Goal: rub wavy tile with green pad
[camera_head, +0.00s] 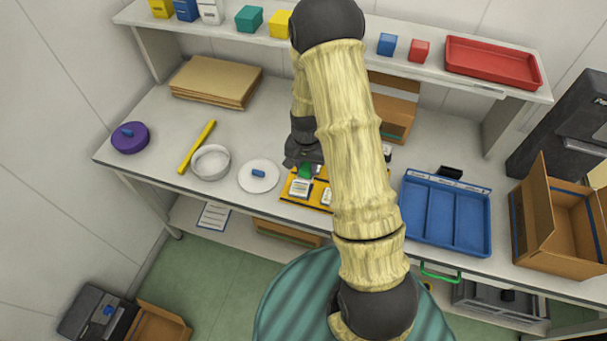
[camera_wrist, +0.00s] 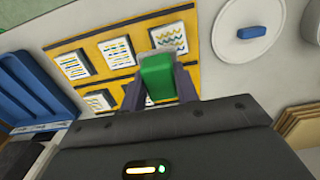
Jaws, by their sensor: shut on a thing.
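My gripper (camera_wrist: 159,88) is shut on the green pad (camera_wrist: 157,76), a finger on each side of it. In the head view the green pad (camera_head: 305,171) shows just below my gripper (camera_head: 303,161), over the yellow board (camera_head: 287,194). The board (camera_wrist: 203,42) carries several white tiles with small printed marks. One tile with wavy-looking lines (camera_wrist: 168,37) lies right beside the pad's far end. Two more patterned tiles (camera_wrist: 117,52) (camera_wrist: 73,66) lie along the same row. Marks are too small to name surely, and I cannot tell whether the pad touches a tile. My arm hides the board's right part in the head view.
A white round lid (camera_head: 258,176) with a blue knob, a round dish (camera_head: 210,162) and a yellow bar (camera_head: 197,147) lie left of the board. A blue divided tray (camera_head: 446,216) and an open carton (camera_head: 556,219) stand to the right. The shelf (camera_head: 240,37) runs behind.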

